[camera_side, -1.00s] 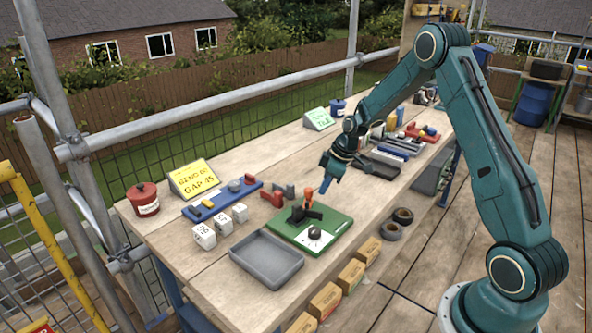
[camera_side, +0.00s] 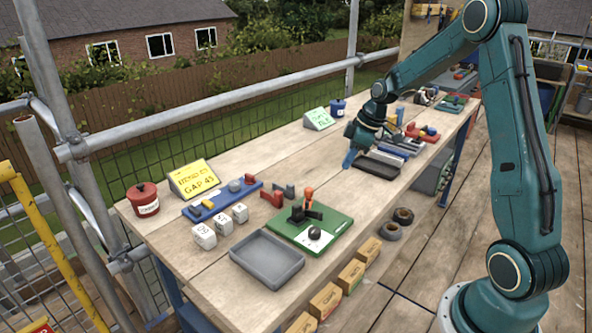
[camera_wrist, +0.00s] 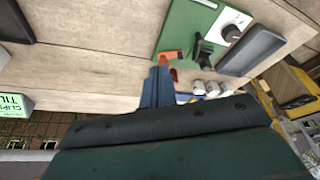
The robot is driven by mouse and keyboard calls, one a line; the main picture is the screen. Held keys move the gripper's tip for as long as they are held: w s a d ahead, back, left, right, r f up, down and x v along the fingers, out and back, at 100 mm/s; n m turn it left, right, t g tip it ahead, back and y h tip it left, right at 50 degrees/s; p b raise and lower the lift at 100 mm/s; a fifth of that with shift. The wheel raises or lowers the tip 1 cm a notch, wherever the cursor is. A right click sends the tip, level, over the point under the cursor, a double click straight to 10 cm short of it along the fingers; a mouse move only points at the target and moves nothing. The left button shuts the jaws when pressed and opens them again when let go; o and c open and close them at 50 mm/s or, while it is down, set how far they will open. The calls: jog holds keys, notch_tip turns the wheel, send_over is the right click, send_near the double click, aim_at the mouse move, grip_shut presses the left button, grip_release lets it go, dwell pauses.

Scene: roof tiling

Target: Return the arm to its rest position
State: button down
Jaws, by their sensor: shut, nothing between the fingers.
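My gripper (camera_side: 349,158) is shut and empty, with its blue fingers pointing down above the bench (camera_side: 270,178). In the side view it hangs right of and behind the green board (camera_side: 336,226), apart from it. On the board stand a black clamp-like tool with an orange top (camera_side: 308,199) and a dark round knob (camera_side: 314,234). In the wrist view my blue fingers (camera_wrist: 158,85) show at the middle, below the green board (camera_wrist: 178,32) in the picture. What lies directly under the fingertips is partly hidden by my gripper.
A grey tray (camera_side: 262,262), white numbered blocks (camera_side: 204,236), a blue tool rack (camera_side: 222,200) and a red tin (camera_side: 143,198) stand to the left. Dark trays (camera_side: 375,168) lie near my gripper on the right. Scaffold rails (camera_side: 220,105) run behind the bench.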

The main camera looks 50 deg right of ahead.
jog(key=shift+r, duration=0.15)
jog(key=s+a+r+m+h, duration=0.1)
jog(key=s+a+r, duration=0.4)
jog(key=a+r, duration=0.15)
jog(key=s+a+r+m, duration=0.2)
jog(key=s+a+r, duration=0.3)
jog(key=a+r, duration=0.15)
jog(key=s+a+m+t, duration=0.1)
jog(key=s+a, duration=0.2)
jog(key=s, duration=0.4)
jog(key=s+a+r+m+t+h, duration=0.1)
jog(key=s+a, duration=0.3)
jog(key=s, duration=0.4)
jog(key=shift+a+r+m, duration=0.2)
jog(key=shift+m, duration=0.3)
